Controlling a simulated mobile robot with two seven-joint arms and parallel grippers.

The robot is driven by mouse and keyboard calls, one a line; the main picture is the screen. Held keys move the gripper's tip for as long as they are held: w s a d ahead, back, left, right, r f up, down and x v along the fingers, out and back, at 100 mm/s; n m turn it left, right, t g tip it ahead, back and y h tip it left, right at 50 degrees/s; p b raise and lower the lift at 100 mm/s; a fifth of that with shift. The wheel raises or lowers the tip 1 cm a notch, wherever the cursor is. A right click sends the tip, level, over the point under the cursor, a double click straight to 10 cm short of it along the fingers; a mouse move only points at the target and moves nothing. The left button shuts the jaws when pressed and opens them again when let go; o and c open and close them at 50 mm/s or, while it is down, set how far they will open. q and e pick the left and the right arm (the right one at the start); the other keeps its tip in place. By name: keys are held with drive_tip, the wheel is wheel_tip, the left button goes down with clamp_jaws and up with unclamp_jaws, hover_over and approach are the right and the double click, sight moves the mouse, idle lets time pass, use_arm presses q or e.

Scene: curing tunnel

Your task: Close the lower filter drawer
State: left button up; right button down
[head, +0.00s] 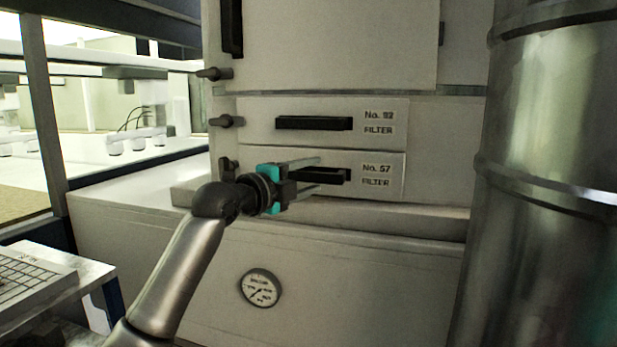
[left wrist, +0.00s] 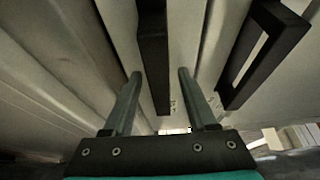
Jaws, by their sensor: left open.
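The lower filter drawer (head: 391,187), labelled No. 57 FILTER, is a pale front panel with a black bar handle (head: 340,174). How far it stands out from the cabinet is hard to tell. My left gripper (head: 319,174) is open in front of it, its two fingers reaching towards the handle, one above and one below. In the left wrist view the fingers (left wrist: 160,73) are apart, with a dark bar handle (left wrist: 153,50) between them and no clear contact. The gripper hides the drawer's left part. My right gripper is not in view.
The upper drawer (head: 259,122), No. 92, sits directly above with its own black handle (head: 313,123). Dark knobs line the cabinet's left edge. A ledge (head: 430,220) runs below the drawers, above a round gauge (head: 261,288). A large metal duct (head: 545,180) stands at right.

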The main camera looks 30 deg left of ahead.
use_arm(q)
drive_tip(key=shift+s+a, duration=0.1)
drive_tip(key=shift+s, duration=0.2)
drive_tip(key=s+a+b, duration=0.2)
drive_tip(key=s+b, duration=0.2)
drive_tip(key=s, duration=1)
drive_tip(key=shift+s+b, duration=0.25)
drive_tip(key=shift+b, duration=0.15)
drive_tip(key=shift+a, duration=0.1)
